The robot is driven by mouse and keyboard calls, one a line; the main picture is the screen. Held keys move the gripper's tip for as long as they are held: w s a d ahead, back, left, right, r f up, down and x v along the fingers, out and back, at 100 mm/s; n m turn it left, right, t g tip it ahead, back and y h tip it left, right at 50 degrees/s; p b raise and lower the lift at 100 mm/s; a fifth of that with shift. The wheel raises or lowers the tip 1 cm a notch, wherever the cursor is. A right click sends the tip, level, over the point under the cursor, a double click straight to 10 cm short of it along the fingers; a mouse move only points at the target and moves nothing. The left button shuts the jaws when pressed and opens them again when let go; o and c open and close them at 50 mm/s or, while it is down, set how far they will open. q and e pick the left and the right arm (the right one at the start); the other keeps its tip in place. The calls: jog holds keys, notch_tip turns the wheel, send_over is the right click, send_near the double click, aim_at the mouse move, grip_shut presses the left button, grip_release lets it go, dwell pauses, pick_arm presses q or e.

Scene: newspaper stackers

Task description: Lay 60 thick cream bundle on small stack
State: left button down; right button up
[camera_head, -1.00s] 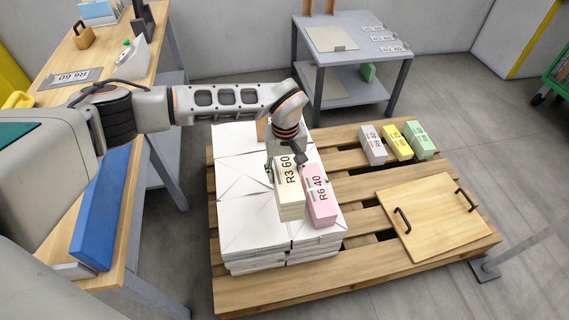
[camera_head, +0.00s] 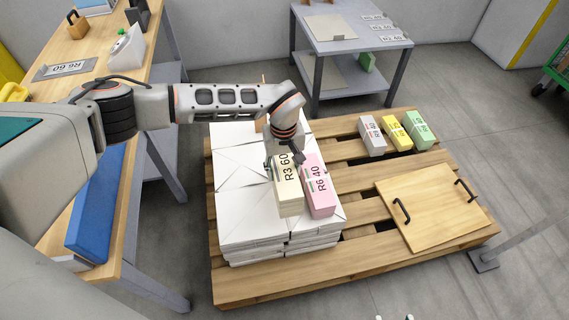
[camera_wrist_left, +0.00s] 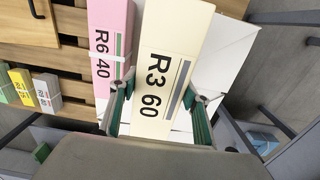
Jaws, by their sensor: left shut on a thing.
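The thick cream bundle marked R3 60 (camera_head: 288,192) is over the white stacks (camera_head: 248,190) on the pallet, close beside the pink R6 40 bundle (camera_head: 321,190). I cannot tell whether its underside touches the white paper. My left gripper (camera_head: 284,160) is shut on the cream bundle from above. In the left wrist view the green-padded fingers (camera_wrist_left: 160,112) sit on both sides of the cream bundle (camera_wrist_left: 176,50), with the pink bundle (camera_wrist_left: 110,40) at its left. Two small tips of my right gripper (camera_head: 395,318) show apart at the bottom edge, with nothing visible between them.
Grey, yellow and green bundles (camera_head: 397,132) stand at the back of the pallet (camera_head: 280,284). A wooden board with two black handles (camera_head: 430,208) lies at the pallet's right. A grey table (camera_head: 350,48) stands behind; a wooden workbench (camera_head: 112,60) is at the left.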

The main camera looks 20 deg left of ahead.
pick_arm(q)
jog(key=shift+w+d+f+b, duration=0.15)
jog(key=shift+f+b, duration=0.15)
jog(key=shift+f, duration=1.55)
jog(key=shift+w+f, duration=0.1)
jog(key=shift+f, duration=0.05)
pick_arm(e)
jog(key=shift+w+a+r+t, duration=0.3)
jog(key=shift+w+a+r, duration=0.2)
jog(key=shift+a+r, duration=0.2)
jog(key=shift+r, duration=0.1)
pick_arm(q)
jog(key=shift+f+b, duration=0.15)
jog(key=shift+b, duration=0.15)
pick_arm(e)
jog(key=shift+s+d+f, duration=0.2)
jog(key=shift+s+f, duration=0.1)
pick_arm(q)
jog(key=shift+f, duration=0.15)
pick_arm(e)
jog(key=shift+s+f, duration=0.15)
jog(key=shift+f, duration=0.05)
pick_arm(q)
jog(key=shift+f, duration=0.3)
